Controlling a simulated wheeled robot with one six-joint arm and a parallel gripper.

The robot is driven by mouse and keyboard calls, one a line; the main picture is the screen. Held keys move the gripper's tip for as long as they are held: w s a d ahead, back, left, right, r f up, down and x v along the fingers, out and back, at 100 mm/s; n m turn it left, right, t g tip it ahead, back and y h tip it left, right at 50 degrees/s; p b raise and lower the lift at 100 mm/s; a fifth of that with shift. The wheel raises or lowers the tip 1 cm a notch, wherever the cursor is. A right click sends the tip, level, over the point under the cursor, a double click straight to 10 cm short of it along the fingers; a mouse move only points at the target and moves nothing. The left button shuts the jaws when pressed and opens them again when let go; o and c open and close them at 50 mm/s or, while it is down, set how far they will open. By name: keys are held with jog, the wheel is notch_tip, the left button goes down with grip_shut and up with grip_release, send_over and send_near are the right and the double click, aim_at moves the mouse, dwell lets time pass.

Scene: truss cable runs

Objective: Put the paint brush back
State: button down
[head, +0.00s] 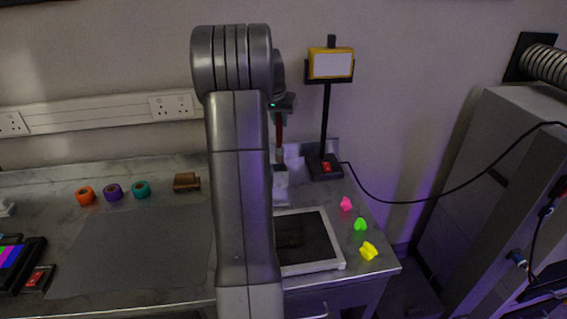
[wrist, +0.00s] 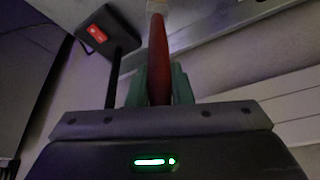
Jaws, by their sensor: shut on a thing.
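The paint brush has a red handle (head: 279,128) and hangs roughly upright in my gripper (head: 279,118), behind my arm in the head view. In the wrist view my gripper (wrist: 160,88) has its green fingers shut on the red handle (wrist: 158,55), with a pale part of the brush at the top edge. Below the brush in the head view is a pale upright block or holder (head: 281,182), partly hidden by my arm. I cannot tell whether the brush's lower end touches it or is inside it.
A black stand with a yellow-framed device (head: 331,64) rises close to the right of the brush. A white-framed dark panel (head: 335,255) lies in front. Pink (head: 346,204), green and yellow (head: 369,251) pieces lie right; tape rolls (head: 113,192) and a brown block (head: 187,182) lie left.

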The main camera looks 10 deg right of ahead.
aim_at(280, 141)
notch_tip(280, 141, down, 8)
jog(key=shift+f+p, duration=0.15)
jog(key=shift+p, duration=0.4)
jog(key=shift+f, duration=0.1)
jog(key=c, duration=1.3)
grip_release()
jog(key=shift+r, duration=0.25)
jog(key=b+v, duration=0.1)
jog(key=v, duration=1)
jog(key=shift+s+a+r+b, duration=0.15)
jog(key=shift+s+r+b, duration=0.15)
jog(key=shift+b, duration=0.1)
